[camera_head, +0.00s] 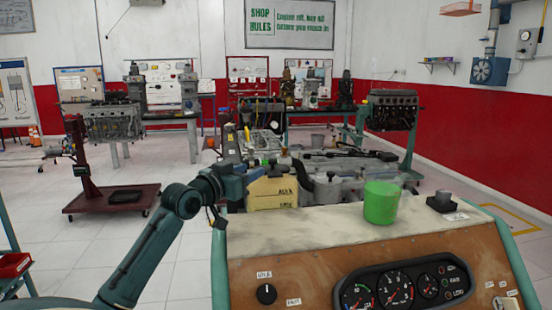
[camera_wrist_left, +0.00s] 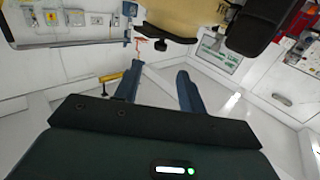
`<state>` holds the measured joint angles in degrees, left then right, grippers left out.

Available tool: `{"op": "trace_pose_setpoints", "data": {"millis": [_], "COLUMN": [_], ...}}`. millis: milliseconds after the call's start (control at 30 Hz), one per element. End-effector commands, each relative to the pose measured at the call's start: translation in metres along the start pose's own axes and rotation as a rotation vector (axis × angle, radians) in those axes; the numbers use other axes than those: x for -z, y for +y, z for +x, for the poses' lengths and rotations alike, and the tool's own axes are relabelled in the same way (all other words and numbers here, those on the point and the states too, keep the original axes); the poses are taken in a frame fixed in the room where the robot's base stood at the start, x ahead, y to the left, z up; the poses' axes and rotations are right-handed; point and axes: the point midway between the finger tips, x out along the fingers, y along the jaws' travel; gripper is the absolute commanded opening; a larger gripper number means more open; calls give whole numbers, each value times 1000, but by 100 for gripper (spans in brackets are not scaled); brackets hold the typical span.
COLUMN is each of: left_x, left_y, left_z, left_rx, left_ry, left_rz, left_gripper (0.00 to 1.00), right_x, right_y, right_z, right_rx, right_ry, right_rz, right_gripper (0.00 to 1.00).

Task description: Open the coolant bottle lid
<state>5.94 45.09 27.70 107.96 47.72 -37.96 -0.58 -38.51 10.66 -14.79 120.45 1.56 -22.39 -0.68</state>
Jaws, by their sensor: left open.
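A yellowish tank (camera_head: 272,194), which looks like the coolant bottle, stands behind the trainer's panel top, with dark lettering on its front. My left gripper (camera_head: 252,174) is at the tank's upper left corner. In the left wrist view its two blue fingers (camera_wrist_left: 158,88) are spread, with nothing between them. A tan body (camera_wrist_left: 185,18), likely the same tank, fills the top of that view, with a dark cap-like part (camera_wrist_left: 165,36) beyond the fingertips. I cannot tell for certain which part is the lid. My right gripper is not in view.
A green cup (camera_head: 381,203) stands on the panel top (camera_head: 310,228), right of the tank. A small dark block (camera_head: 442,202) sits further right. Engine parts crowd the area behind the tank. An engine on a red stand (camera_head: 112,199) is at left, with open floor between.

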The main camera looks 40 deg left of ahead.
Motion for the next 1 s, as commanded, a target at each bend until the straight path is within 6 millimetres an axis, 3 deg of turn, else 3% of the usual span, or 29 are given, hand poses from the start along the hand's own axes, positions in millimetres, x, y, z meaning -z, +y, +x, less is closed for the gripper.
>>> {"op": "trace_pose_setpoints", "data": {"millis": [300, 500, 700, 1000], "left_x": [4, 2, 1, 0], "left_y": [0, 0, 0, 0], "left_z": [65, 95, 108, 109], "left_rx": [1, 1, 1, 1], "left_ry": [3, 1, 0, 0], "left_rz": [-4, -3, 0, 1], "left_gripper": [40, 40, 40, 40], "right_x": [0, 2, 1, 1], "right_y": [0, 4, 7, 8], "right_z": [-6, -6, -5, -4], "right_rx": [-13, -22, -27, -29], "right_ry": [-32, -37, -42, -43], "right_rz": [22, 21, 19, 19], "right_gripper": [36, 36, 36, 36]}}
